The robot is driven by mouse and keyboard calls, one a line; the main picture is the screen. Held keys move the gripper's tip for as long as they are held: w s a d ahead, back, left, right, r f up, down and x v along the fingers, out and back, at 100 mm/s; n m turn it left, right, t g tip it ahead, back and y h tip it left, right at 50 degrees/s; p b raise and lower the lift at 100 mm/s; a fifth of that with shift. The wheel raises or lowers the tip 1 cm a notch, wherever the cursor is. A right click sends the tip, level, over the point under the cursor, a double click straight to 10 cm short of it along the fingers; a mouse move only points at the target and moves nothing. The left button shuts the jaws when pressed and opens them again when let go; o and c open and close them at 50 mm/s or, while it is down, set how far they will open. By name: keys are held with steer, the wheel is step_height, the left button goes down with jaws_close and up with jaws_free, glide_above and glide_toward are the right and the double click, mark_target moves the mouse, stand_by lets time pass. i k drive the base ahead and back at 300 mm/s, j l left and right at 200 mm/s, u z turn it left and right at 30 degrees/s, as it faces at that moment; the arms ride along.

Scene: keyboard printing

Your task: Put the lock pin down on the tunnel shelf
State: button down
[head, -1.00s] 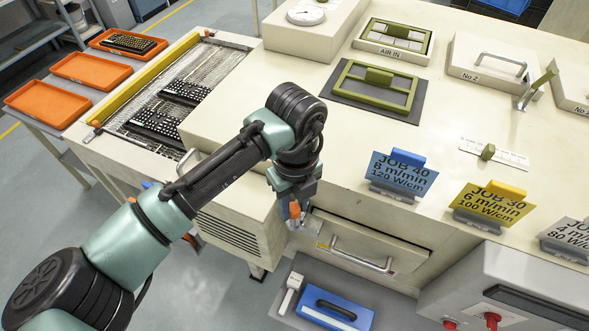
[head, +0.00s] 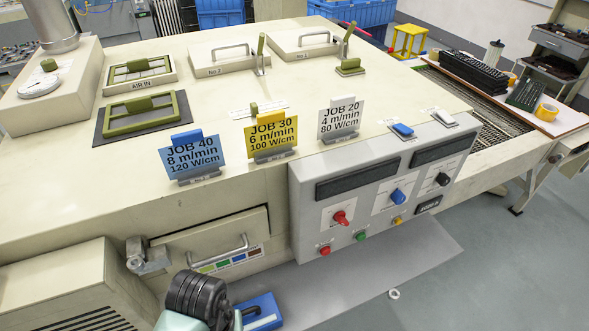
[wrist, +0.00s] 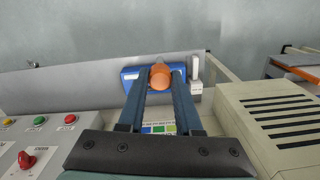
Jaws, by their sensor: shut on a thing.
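My gripper (wrist: 161,78) is shut on the lock pin (wrist: 160,75), which shows as a rounded orange end between the fingertips in the wrist view. The rest of the pin is hidden. The tunnel shelf appears to be the grey ledge (wrist: 75,84) below the machine front, also in the head view (head: 400,270). In the wrist view the pin lines up over a blue handled tool (wrist: 131,75) on the ledge; their height gap cannot be told. In the head view only part of my arm shows at the bottom, and the gripper is hidden.
The control panel (head: 385,185) juts out to the right.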

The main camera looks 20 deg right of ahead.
mark_target(371, 277)
steer(key=z, duration=0.8)
steer(key=i+l+z, duration=0.2)
steer(key=l, duration=0.25)
steer(key=i+l+z, duration=0.2)
steer(key=l, duration=0.2)
